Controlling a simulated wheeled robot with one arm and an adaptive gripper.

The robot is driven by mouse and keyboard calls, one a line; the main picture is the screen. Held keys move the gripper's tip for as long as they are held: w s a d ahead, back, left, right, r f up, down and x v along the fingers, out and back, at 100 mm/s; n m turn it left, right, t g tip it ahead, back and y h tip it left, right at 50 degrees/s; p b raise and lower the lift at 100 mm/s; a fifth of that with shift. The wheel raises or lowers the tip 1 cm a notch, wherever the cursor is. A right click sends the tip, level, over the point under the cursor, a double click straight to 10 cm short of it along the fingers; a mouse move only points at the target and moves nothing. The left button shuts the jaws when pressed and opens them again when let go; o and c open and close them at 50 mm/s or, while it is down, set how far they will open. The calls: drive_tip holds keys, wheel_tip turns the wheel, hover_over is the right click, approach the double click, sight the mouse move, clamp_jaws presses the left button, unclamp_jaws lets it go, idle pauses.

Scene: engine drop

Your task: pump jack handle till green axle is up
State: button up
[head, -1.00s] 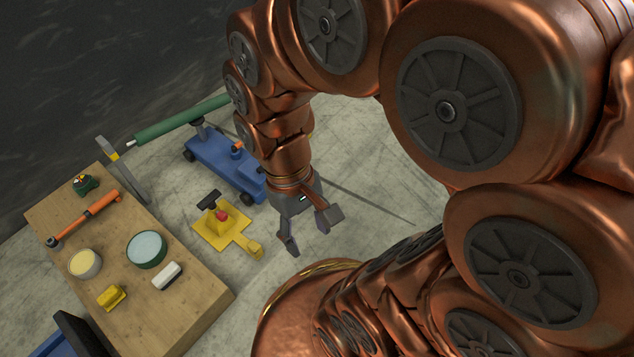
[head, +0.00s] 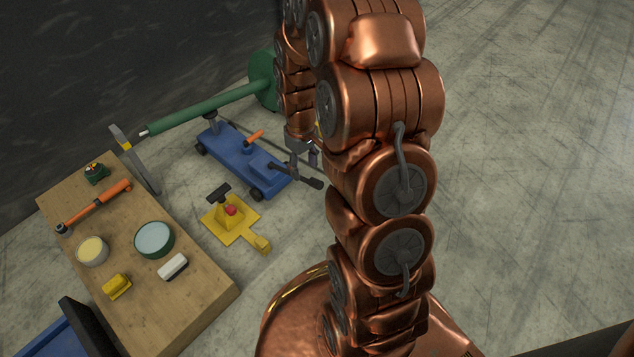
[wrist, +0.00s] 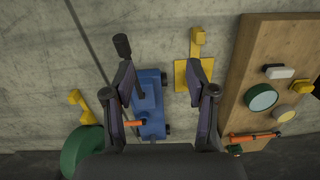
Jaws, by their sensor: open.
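The blue floor jack (head: 222,155) stands on the concrete below the green axle (head: 205,105), a long tube with a large round end at the right. The jack's dark handle (head: 310,182) sticks out at its right end, with a thick black grip; in the wrist view the handle (wrist: 130,60) runs beside the left finger. My gripper (head: 306,158) is above the jack's right end, partly hidden by my arm. In the wrist view my gripper (wrist: 160,70) is open and empty, with its fingers wide apart. I cannot tell whether a finger touches the handle.
A yellow stand (head: 232,218) with a red knob and black bar lies on the floor in front of the jack. A wooden bench (head: 195,300) at the left holds several tools and tins. The floor at the right is clear.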

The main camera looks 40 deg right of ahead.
hover_over(317, 181)
drive_tip(key=shift+t, duration=0.4)
drive_tip(key=f, duration=0.8)
drive_tip(key=shift+s+a+f, duration=0.1)
drive_tip(key=shift+a+f, duration=0.15)
drive_tip(key=shift+f, duration=0.15)
drive_tip(key=shift+d+f+b, duration=0.25)
drive_tip(key=shift+f+b, duration=0.05)
drive_tip(key=shift+f, duration=0.25)
wheel_tip(317, 181, down, 8)
drive_tip(key=b, duration=0.3)
drive_tip(key=shift+r, duration=0.25)
drive_tip(key=shift+c, duration=0.3)
clamp_jaws()
drive_tip(key=shift+w, duration=0.2)
